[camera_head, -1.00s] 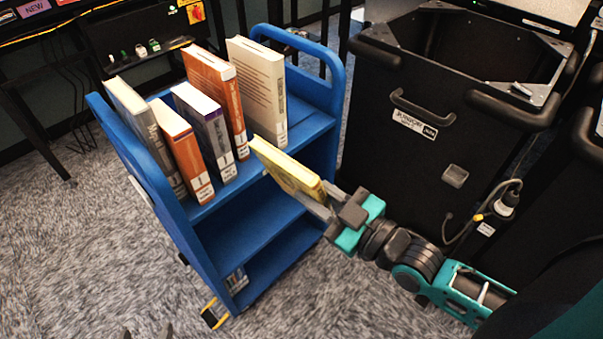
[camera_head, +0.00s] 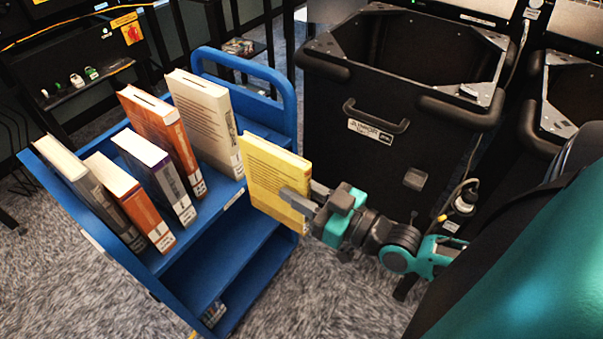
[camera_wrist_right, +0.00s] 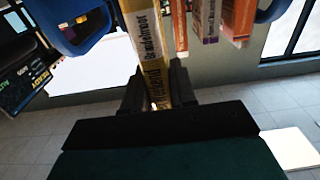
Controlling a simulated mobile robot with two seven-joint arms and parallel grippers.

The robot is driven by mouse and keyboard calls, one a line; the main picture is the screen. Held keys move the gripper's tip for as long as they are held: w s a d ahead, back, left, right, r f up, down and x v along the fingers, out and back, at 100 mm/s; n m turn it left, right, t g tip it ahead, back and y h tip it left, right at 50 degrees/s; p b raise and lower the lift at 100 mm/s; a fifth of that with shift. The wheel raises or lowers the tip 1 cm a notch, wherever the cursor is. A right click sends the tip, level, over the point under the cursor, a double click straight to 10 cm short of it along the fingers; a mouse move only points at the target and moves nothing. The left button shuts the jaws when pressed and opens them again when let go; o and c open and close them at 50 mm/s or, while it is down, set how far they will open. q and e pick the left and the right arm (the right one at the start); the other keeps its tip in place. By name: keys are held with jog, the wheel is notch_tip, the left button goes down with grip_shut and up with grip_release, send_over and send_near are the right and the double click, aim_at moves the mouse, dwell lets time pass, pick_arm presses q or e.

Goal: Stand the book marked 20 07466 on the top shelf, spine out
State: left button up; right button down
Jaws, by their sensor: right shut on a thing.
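My right gripper (camera_head: 305,198) is shut on a yellow book (camera_head: 270,175) and holds it roughly upright at the front right edge of the cart's top shelf (camera_head: 232,196). In the head view its cover shows; whether it touches the shelf I cannot tell. In the right wrist view, the yellow spine (camera_wrist_right: 147,40) faces the gripper and sits between the two fingers (camera_wrist_right: 157,92). Its lettering is partly hidden, and I cannot read the number 20 07466. My left gripper is not in view.
The blue cart (camera_head: 285,100) carries several standing books, including an orange one (camera_head: 165,130) and a cream one (camera_head: 205,115) left of the yellow book. Black bins (camera_head: 375,165) stand close on the right. Lower shelf (camera_head: 215,265) is mostly bare.

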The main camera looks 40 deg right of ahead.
aim_at(270, 183)
jog(key=shift+b+x, duration=0.35)
jog(key=shift+x, duration=0.85)
jog(key=x, duration=0.3)
jog(key=shift+w+a+b, duration=0.1)
jog(key=shift+b, duration=0.25)
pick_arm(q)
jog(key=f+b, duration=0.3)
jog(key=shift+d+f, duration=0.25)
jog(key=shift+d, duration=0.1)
pick_arm(e)
jog(key=x, duration=1.3)
jog(key=shift+w+f, duration=0.25)
jog(key=shift+w, duration=0.15)
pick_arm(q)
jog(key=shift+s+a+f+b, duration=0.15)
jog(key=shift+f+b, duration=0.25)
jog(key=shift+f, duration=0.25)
pick_arm(e)
jog(key=shift+a+f, duration=0.15)
jog(key=shift+f, duration=0.45)
jog(key=c, duration=0.8)
grip_release()
jog(key=shift+c, duration=0.2)
jog(key=shift+s+f, duration=0.1)
jog(key=shift+f, duration=0.05)
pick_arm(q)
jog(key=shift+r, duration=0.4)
pick_arm(e)
jog(key=v, duration=1.2)
jog(key=shift+s, duration=0.35)
